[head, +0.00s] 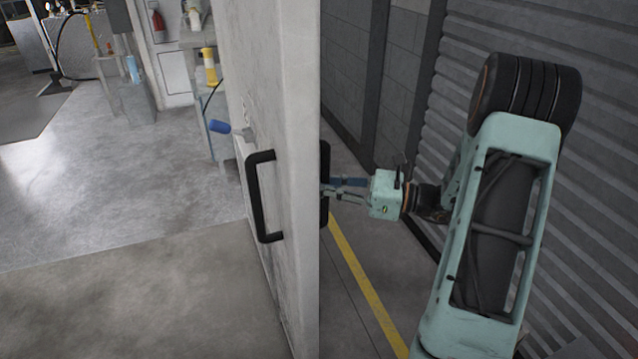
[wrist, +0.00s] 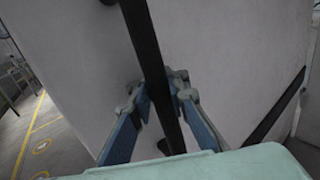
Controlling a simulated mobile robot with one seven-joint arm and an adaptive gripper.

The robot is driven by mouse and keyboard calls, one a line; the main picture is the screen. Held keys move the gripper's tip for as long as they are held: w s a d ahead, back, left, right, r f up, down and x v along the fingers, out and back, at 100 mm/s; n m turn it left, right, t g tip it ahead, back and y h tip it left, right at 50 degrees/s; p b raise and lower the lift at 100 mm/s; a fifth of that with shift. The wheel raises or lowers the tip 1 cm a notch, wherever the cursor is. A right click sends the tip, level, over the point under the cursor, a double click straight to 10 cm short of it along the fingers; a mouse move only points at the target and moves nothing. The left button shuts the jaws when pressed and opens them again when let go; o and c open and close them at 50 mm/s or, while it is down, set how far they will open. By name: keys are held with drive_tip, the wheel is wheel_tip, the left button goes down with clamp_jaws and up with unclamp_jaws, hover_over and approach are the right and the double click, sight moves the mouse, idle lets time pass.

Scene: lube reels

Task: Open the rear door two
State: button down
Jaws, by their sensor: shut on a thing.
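The rear door (head: 300,90) is a pale grey slab seen nearly edge-on in the head view, with floor visible on both sides of it. A black bar handle (head: 254,200) is on its left face. Another black handle (head: 324,183) is on its right face. My gripper (head: 331,187) reaches this right-hand handle from the right. In the wrist view, the two blue fingers lie on either side of the black bar (wrist: 143,40) and are shut on it. The door's pale face (wrist: 215,50) fills the background there. The door's hinges are not visible.
A ribbed grey shutter wall (head: 590,60) stands close behind my arm on the right. A yellow floor line (head: 365,285) runs along the narrow passage between door and wall. Open concrete floor (head: 110,200) lies left of the door, with a workbench and bottles farther back.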

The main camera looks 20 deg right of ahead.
drive_tip(key=shift+s+f, duration=0.25)
drive_tip(key=shift+s, duration=0.15)
drive_tip(key=c, duration=1.9)
unclamp_jaws()
drive_tip(key=shift+s+r, duration=0.15)
drive_tip(key=shift+r, duration=0.1)
drive_tip(key=v, duration=1.2)
